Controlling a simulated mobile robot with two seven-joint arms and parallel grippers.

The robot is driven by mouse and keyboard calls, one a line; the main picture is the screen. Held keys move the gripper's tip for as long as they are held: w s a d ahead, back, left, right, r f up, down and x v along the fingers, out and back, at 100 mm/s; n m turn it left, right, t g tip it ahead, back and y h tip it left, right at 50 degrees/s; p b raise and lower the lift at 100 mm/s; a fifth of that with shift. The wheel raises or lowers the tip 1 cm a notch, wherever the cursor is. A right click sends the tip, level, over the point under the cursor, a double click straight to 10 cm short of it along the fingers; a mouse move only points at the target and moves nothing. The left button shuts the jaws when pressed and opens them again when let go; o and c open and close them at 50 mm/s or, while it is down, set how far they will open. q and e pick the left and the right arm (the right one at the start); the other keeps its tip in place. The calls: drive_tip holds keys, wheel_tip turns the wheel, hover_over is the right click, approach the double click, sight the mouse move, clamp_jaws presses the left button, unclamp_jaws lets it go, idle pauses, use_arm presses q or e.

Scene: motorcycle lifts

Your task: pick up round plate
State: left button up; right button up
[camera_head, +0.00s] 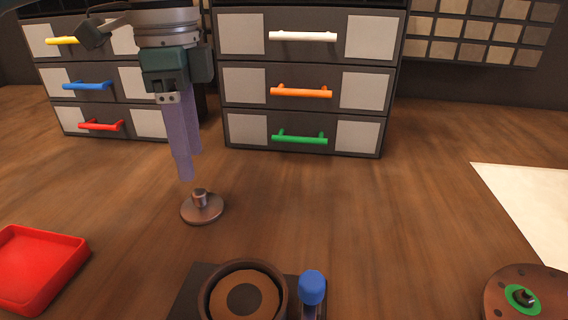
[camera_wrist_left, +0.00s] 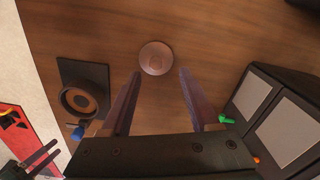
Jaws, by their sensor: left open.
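A small round plate (camera_head: 202,208), brown and metallic with a short knob in its middle, lies flat on the wooden table. It also shows in the left wrist view (camera_wrist_left: 156,58), just ahead of the fingertips and between their lines. My left gripper (camera_head: 190,166) points down above and slightly behind the plate. In the left wrist view its two purple fingers (camera_wrist_left: 160,74) are wide apart with nothing between them. The fingers look apart from the plate.
Drawer units with coloured handles (camera_head: 302,92) stand behind. A red tray (camera_head: 40,262) is at left. A black block with a brown ring (camera_head: 208,300) and a blue-capped post (camera_head: 312,288) are in front. A brown flange with a green centre (camera_head: 500,290) and pale sheet (camera_head: 535,200) are at right.

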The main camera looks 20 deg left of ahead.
sight(200, 191)
use_arm(q)
drive_tip(key=f, duration=0.5)
drive_tip(key=shift+s+d+f, duration=0.25)
drive_tip(key=shift+d+f, duration=0.1)
drive_tip(key=shift+f, duration=0.05)
clamp_jaws()
